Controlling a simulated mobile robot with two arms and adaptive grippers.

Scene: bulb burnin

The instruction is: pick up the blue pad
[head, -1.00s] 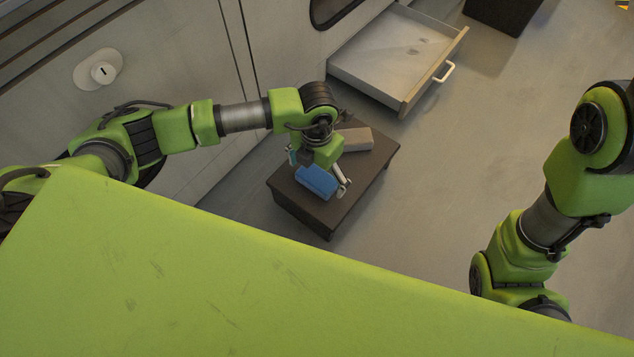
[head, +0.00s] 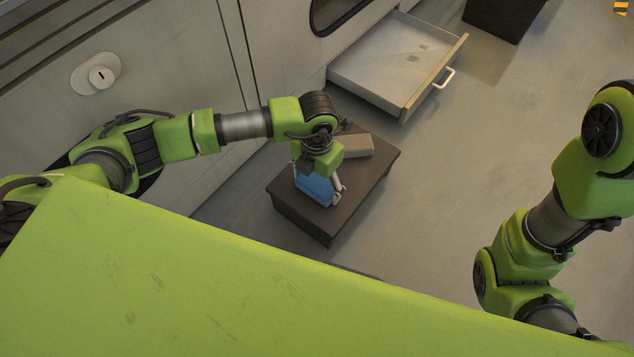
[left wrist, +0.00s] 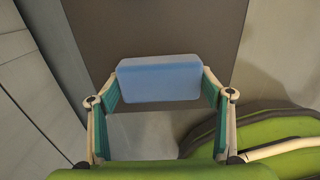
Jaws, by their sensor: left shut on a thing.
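The blue pad (head: 317,189) is a small blue block over the dark low table (head: 291,208). In the left wrist view the pad (left wrist: 158,78) sits between the two fingers of my left gripper (left wrist: 160,88), which is shut on it with the teal finger faces at its two ends. In the head view the left gripper (head: 319,184) points down and partly covers the pad. I cannot tell whether the pad touches the table top. My right arm shows at the right, but its gripper is out of view.
A pale beige block (head: 357,146) lies on the table behind the left gripper. An open drawer (head: 437,94) with a white handle juts from the cabinet wall beyond the table. A dark box (head: 503,14) stands farther back. The floor to the right is clear.

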